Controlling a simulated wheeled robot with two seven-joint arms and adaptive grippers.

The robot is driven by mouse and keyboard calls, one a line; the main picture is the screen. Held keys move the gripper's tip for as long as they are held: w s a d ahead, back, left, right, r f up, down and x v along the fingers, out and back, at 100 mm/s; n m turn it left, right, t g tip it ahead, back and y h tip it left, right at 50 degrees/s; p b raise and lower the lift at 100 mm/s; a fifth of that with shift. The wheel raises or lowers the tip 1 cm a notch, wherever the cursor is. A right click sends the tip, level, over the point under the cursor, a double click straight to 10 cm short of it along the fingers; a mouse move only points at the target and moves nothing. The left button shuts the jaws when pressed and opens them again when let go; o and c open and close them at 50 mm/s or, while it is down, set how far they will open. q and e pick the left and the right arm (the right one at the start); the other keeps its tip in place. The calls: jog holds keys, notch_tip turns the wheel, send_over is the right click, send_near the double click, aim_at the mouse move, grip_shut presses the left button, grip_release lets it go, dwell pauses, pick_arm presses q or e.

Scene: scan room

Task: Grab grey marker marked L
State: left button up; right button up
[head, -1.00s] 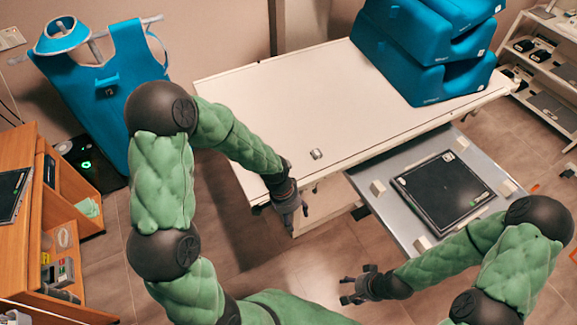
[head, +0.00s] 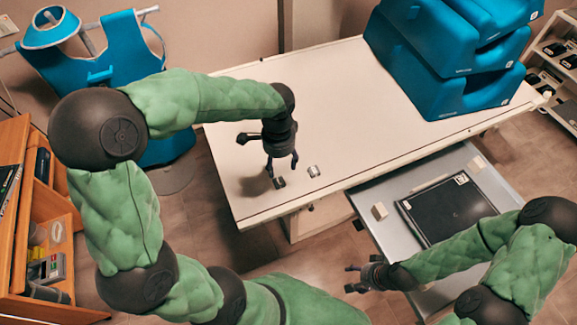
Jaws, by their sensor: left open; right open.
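A small silver-grey marker (head: 314,171) lies on the white table (head: 330,95) near its front edge. A second small, darker marker (head: 279,183) lies just left of it. Any letters on them are too small to read. My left gripper (head: 282,168) points down over the table with its fingers apart and empty. Its fingertips are right by the darker marker and a little left of the silver-grey one; I cannot tell their height. My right gripper (head: 354,278) is open and empty, in front of the table and left of the grey tray.
Blue foam cushions (head: 455,60) are stacked at the table's back right. The pulled-out grey tray (head: 380,190) holds a black panel (head: 445,208) and a pale block (head: 380,210). A wooden cabinet (head: 40,215) stands at the left. The table's middle is clear.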

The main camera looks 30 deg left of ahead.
pick_arm(q)
jog(key=b, duration=0.2)
send_over(278, 182)
jog(key=f, duration=0.4)
jog(key=shift+w+d+f, duration=0.2)
jog(key=shift+d+f, duration=0.15)
jog(key=shift+f, duration=0.05)
jog(key=shift+w+f, duration=0.1)
jog(key=shift+f, duration=0.3)
jog(key=f, duration=0.1)
jog(key=f+b, duration=0.1)
jog(key=f, duration=0.1)
jog(key=f+b, duration=0.1)
jog(key=f, duration=0.1)
jog(key=shift+s+a, duration=0.25)
jog(key=shift+a, duration=0.15)
jog(key=c, duration=1.2)
